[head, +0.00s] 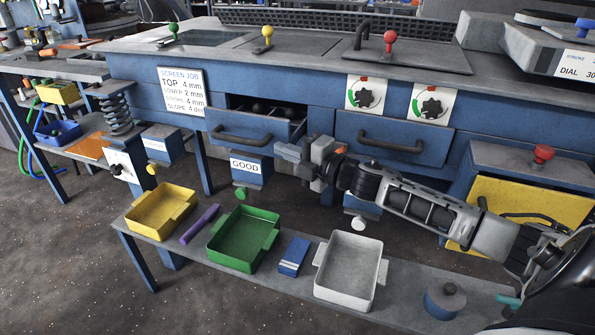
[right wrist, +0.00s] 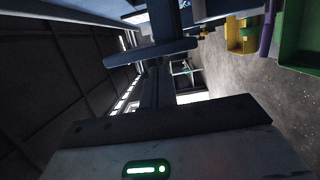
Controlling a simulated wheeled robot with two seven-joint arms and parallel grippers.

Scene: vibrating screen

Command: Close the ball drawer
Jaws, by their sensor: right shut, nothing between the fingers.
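The ball drawer (head: 250,128) is a blue drawer in the front of the machine. It stands partly pulled out, and several dark balls (head: 285,112) show inside. Its dark bar handle (head: 240,141) is on the front panel. My right gripper (head: 283,150) is shut and empty. It is just right of the drawer front in the head view, with its fingers pointing left; I cannot tell whether it touches the drawer. My left gripper is not in view.
A second blue drawer (head: 358,137) to the right is shut. Below is a low bench with yellow (head: 150,229), green (head: 216,256) and white (head: 322,286) trays. A GOOD-labelled chute (head: 250,168) hangs under the ball drawer.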

